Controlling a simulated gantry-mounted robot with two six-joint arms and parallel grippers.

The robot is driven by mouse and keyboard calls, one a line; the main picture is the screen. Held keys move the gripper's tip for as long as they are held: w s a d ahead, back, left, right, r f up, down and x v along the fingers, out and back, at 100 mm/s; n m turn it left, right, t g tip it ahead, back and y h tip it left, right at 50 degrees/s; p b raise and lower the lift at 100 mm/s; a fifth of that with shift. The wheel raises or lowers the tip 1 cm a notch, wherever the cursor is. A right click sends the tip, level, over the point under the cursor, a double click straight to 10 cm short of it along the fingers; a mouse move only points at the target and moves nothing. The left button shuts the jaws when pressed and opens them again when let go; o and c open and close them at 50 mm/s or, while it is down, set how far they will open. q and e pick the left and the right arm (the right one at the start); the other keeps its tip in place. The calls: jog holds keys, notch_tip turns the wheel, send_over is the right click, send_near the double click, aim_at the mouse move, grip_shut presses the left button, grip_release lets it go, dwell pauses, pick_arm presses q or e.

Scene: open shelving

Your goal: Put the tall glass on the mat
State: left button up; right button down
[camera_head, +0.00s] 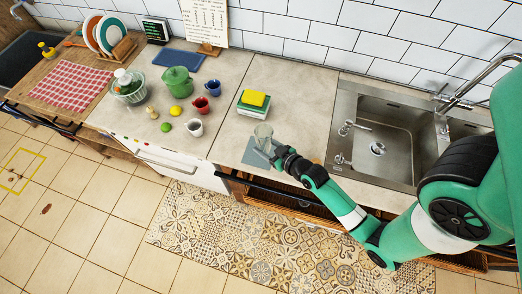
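The tall clear glass (263,133) is upright at the front of the counter, left of the sink. It is at the far part of a small grey-blue mat (252,157). Whether its base rests on the mat or is slightly above it, I cannot tell. My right gripper (272,153) reaches in from the right, with its dark fingers at the lower part of the glass. The fingertips are too small to show whether they grip it. My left gripper is not in view.
A yellow sponge on a green-and-white stack (252,103) stands just behind the glass. Mugs, a lemon, a lime and a green pot (178,82) are to the left. The sink (385,140) is to the right. The counter's front edge is close to the mat.

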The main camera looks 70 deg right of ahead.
jog(key=shift+w+d+f, duration=0.3)
jog(key=shift+w+f, duration=0.4)
jog(key=shift+f, duration=0.15)
jog(key=shift+w+f+b, duration=0.2)
jog(key=shift+f+b, duration=0.65)
jog(key=shift+f, duration=0.95)
jog(key=shift+d+f, duration=0.1)
jog(key=shift+c, duration=0.7)
grip_release()
jog(key=shift+s+r, duration=0.1)
jog(key=shift+r, duration=0.1)
jog(key=p+v, duration=0.2)
jog(key=v, duration=0.9)
jog(key=shift+s+a+r, duration=0.15)
jog(key=shift+s+a, duration=0.1)
jog(key=shift+s, duration=0.05)
